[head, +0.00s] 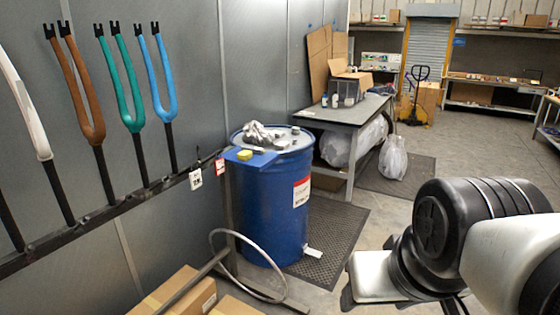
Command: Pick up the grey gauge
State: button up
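A blue drum (262,210) stands left of the middle in the head view, with several small things on its lid. A small grey round thing (281,145) lies near the lid's right side and may be the grey gauge; it is too small to tell. Another small grey piece (295,130) is at the lid's back right edge. A crumpled silver-grey heap (258,133) lies behind and left of them. My arm shows at the lower right, well apart from the drum. My gripper's fingers cannot be seen.
A yellow item (245,155) sits on a blue sheet (262,159) at the lid's front left. A rack rail (110,207) with upright forks runs along the left wall. A hoop (232,246) and cartons (178,291) are in front. A workbench (335,115) stands behind. Floor at right centre is clear.

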aim_at(258, 150)
jog(key=i+l+u, duration=0.5)
jog(key=i+j+u, duration=0.1)
jog(key=u, duration=0.3)
jog(key=i+l+u, duration=0.2)
jog(key=l+u, duration=0.15)
jog(key=u, duration=0.15)
jog(key=i+l+u, duration=0.1)
jog(key=l+u, duration=0.75)
jog(key=l, duration=0.65)
jog(key=l+u, duration=0.15)
jog(key=l, duration=2.5)
